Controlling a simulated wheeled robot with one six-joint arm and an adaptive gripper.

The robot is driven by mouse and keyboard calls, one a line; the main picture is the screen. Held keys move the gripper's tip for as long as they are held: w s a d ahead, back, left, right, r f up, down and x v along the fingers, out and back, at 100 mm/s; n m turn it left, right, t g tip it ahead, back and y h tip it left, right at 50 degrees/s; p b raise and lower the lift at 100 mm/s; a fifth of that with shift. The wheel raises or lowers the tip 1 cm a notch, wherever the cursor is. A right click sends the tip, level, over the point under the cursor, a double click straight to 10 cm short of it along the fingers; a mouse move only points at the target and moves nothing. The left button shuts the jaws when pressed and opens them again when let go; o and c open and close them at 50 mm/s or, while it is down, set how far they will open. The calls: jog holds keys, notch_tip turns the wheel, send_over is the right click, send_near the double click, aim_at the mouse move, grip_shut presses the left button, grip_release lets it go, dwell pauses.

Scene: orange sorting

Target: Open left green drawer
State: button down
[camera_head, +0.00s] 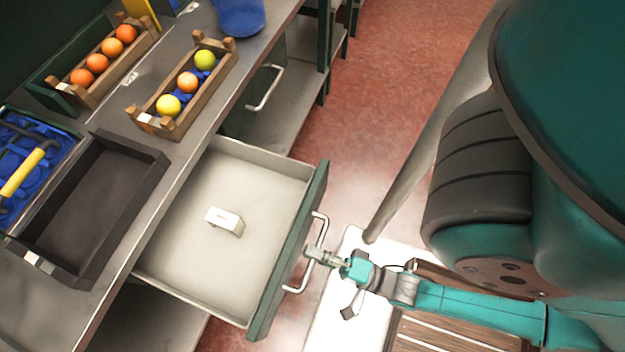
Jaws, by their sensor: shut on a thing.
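The left green drawer (290,262) stands pulled out from under the metal workbench, with its green front facing right. Its grey tray (187,272) is visible and holds a small white block (224,220). The drawer's metal bar handle (318,240) is on the outer face of the front. My gripper (312,254) is at the middle of this handle, shut on it. The fingertips are small here and partly merge with the handle.
A wooden crate (172,132) with fruit, another crate with oranges (66,92), an empty black tray (150,152) and a blue container (238,18) stand on the bench (196,150). A second, closed drawer with a handle (266,88) is further back. Red floor (400,70) lies open at upper right.

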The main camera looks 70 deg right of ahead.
jog(key=shift+f, duration=0.1)
jog(key=c, duration=1.2)
grip_release()
jog(key=s, duration=0.4)
jog(key=s+f, duration=0.1)
jog(key=s, duration=0.3)
jog(key=s+f, duration=0.1)
jog(key=s, duration=0.2)
jog(key=shift+s+f, duration=0.1)
jog(key=shift+s, duration=0.3)
jog(key=w+r+n+g, duration=0.1)
jog(key=w+r+n, duration=0.2)
jog(key=n, duration=0.3)
jog(key=w+r+n+g, duration=0.2)
jog(key=w+r+n, duration=0.1)
jog(key=n, duration=0.3)
jog(key=w+r+n+g, duration=0.2)
jog(key=w+r+n, duration=0.1)
jog(key=r+n, duration=0.2)
jog(key=shift+n, duration=0.5)
